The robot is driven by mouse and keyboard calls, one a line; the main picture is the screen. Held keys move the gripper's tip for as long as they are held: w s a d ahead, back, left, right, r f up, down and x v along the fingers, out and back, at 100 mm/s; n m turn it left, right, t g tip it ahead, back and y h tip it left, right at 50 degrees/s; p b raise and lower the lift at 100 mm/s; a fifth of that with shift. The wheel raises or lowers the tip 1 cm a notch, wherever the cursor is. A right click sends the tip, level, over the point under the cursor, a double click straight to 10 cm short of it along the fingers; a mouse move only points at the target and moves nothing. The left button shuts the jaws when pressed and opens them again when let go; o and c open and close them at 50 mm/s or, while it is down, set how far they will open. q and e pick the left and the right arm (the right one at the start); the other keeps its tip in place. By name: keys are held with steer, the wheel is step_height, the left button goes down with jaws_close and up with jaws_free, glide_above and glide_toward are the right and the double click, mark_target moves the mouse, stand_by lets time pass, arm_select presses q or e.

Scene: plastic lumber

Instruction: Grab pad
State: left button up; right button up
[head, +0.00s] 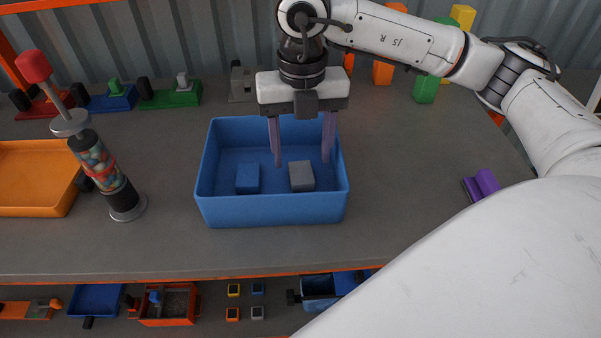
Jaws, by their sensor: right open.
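A blue bin (271,211) stands on the grey table and holds two small block-like pieces. The blue piece (248,179) lies to the left and the grey piece (301,176) to the right; I cannot tell which one is the pad. My right gripper (299,161) points down over the bin, open, with its two purple fingers apart. Its fingertips are near the grey piece in the picture, and nothing shows between them. My left gripper is not in view.
A candy-filled tube with a red knob (98,165) stands left of the bin, beside an orange tray (32,180). Small fixtures (170,94) and coloured blocks (426,88) line the back. A purple piece (482,185) lies right.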

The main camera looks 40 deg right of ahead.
mark_target(301, 172)
step_height(301, 172, down, 4)
steer(key=shift+f, duration=0.2)
steer(key=shift+a, duration=0.1)
steer(key=c, duration=1.2)
steer(key=shift+o, duration=0.2)
steer(key=shift+r, duration=0.15)
